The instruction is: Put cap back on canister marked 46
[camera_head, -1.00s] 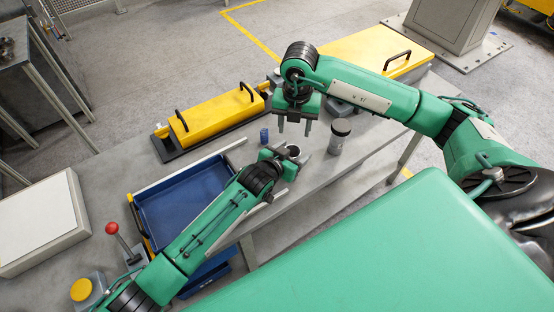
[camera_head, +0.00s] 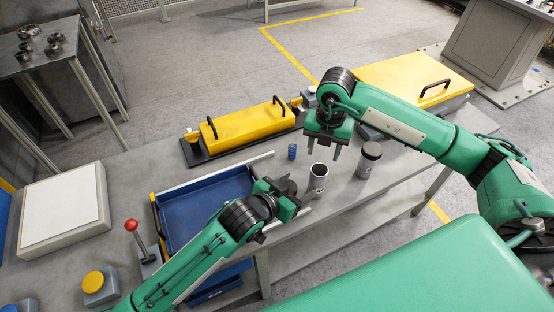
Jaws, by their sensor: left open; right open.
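An open grey canister (camera_head: 315,183) stands on the bench with its dark mouth facing up. A second canister (camera_head: 367,165) with a dark top stands to its right. Their markings are too small to read. My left gripper (camera_head: 294,194) is open, just left of the open canister, and appears apart from it. My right gripper (camera_head: 323,153) is open and empty, pointing down above and slightly behind the open canister. No loose cap can be made out.
A small blue cylinder (camera_head: 292,152) stands behind the open canister. A blue tray (camera_head: 185,225) lies left. Yellow handled boxes (camera_head: 245,125) (camera_head: 410,80) line the back. A red-knobbed lever (camera_head: 131,226) and yellow button (camera_head: 93,282) stand front left on the grey bench.

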